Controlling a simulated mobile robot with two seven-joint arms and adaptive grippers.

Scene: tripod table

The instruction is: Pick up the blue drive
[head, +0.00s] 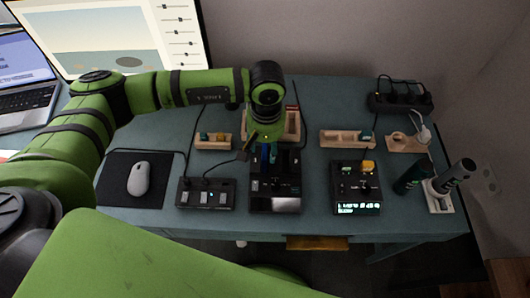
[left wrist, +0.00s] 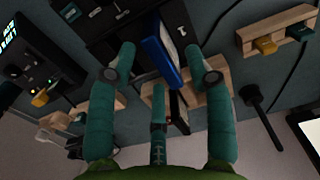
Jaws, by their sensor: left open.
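The blue drive (left wrist: 160,60) is a slim upright block in the left wrist view, standing at the black dock (left wrist: 107,20). In the head view a small part of the drive (head: 273,153) shows below my left wrist, above the dock (head: 275,202). My left gripper (left wrist: 160,53) is open. Its teal fingers are spread on either side of the drive, with a further finger below it in the picture. I cannot tell whether any finger touches it. In the head view my left gripper (head: 264,152) is mostly hidden by its own wrist. My right gripper is out of view.
A switch box (head: 207,194) stands left of the dock, and a lit device (head: 357,191) to its right. Wooden holders (head: 213,142) (head: 347,140) lie behind. A mouse (head: 139,178) is at left, a power strip (head: 400,103) at back right, and dark cylinders (head: 455,176) at right.

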